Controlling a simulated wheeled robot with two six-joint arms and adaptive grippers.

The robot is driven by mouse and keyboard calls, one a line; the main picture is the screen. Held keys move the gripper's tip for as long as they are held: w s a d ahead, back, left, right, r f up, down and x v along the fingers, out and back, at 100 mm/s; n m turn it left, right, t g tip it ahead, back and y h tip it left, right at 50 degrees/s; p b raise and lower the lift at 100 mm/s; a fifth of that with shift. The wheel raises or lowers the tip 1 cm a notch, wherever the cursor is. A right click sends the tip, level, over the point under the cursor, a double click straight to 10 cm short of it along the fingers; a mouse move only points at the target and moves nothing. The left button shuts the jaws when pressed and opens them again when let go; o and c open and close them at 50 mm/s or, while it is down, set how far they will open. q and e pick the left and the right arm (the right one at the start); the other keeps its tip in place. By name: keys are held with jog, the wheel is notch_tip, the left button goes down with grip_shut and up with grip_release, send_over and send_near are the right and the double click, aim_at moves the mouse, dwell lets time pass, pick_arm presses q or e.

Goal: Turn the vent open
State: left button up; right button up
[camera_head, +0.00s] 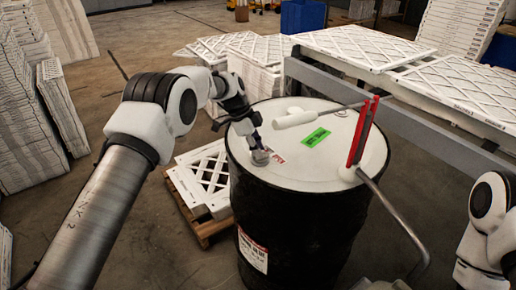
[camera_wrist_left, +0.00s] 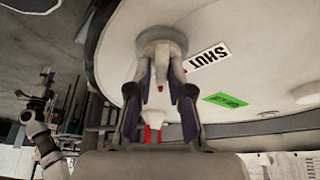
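A black drum (camera_head: 295,225) with a white lid (camera_head: 330,165) stands in the middle of the head view. The vent (camera_head: 260,158), a small round grey fitting, sits near the lid's left edge; it shows larger in the left wrist view (camera_wrist_left: 162,36). My left gripper (camera_head: 255,146) points down onto it, its fingers (camera_wrist_left: 160,68) closed in on both sides of the vent. My right gripper (camera_wrist_left: 42,92) appears small and dark at the left of the wrist view.
A red upright post (camera_head: 363,130) and a white handle (camera_head: 295,119) on a rod stand above the lid. A bent metal pipe (camera_head: 395,210) runs down its right side. A grey rail (camera_head: 400,110) and stacked white filters (camera_head: 360,45) are behind.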

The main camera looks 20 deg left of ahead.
dwell(0.3)
pick_arm(q)
jog(key=shift+a+r, duration=0.15)
jog(key=shift+r, duration=0.25)
jog(key=v, duration=1.1)
